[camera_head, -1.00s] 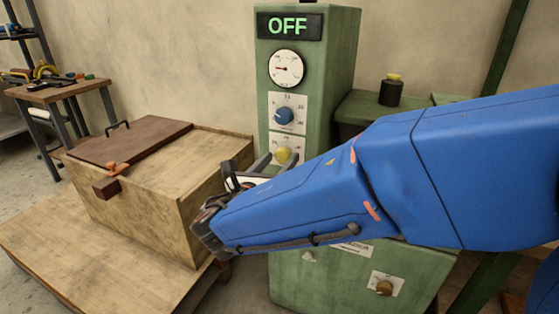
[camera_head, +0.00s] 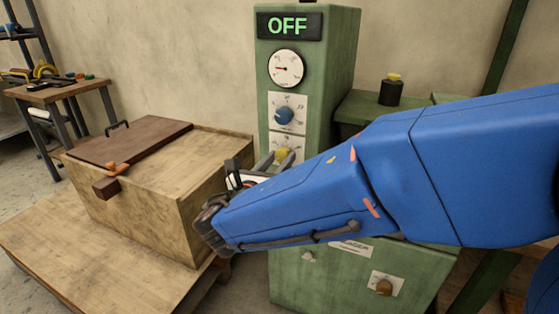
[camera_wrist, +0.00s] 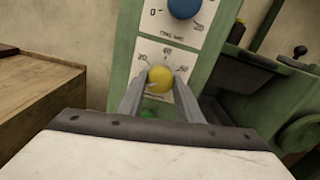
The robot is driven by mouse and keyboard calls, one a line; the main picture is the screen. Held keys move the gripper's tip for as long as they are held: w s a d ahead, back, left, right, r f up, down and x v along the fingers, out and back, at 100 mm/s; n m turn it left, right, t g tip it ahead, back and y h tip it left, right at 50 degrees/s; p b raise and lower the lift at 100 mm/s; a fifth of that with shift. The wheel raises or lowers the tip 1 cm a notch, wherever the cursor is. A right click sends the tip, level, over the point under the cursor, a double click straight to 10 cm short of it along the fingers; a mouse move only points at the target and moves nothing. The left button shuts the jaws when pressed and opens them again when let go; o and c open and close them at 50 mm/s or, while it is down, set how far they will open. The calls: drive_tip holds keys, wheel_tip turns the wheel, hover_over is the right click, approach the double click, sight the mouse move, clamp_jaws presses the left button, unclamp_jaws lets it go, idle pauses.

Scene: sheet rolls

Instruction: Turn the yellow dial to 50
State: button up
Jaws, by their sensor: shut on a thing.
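The yellow dial (camera_wrist: 160,79) sits on a white scale plate (camera_wrist: 166,53) on the green machine's front. In the wrist view my gripper (camera_wrist: 160,84) has one finger on each side of the dial and is shut on it. The scale numbers are small and partly covered, so I cannot read the setting surely. In the head view the yellow dial (camera_head: 283,155) shows just beyond the fingertips, partly hidden by my gripper (camera_head: 279,160) and blue arm.
A blue dial (camera_head: 284,116) is above the yellow one, below a round gauge (camera_head: 286,68) and a lit OFF sign (camera_head: 287,26). A wooden box (camera_head: 150,202) stands at left. A brown knob (camera_head: 384,287) is low on the machine.

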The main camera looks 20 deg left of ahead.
drive_tip(key=m, duration=0.3)
drive_tip(key=shift+m, duration=0.4)
drive_tip(key=m, duration=0.4)
drive_tip(key=shift+m, duration=0.3)
drive_tip(key=m, duration=0.4)
drive_tip(key=shift+m, duration=0.3)
drive_tip(key=m, duration=1.3)
drive_tip(key=shift+m, duration=0.3)
drive_tip(key=m, duration=0.4)
drive_tip(key=shift+m, duration=2.2)
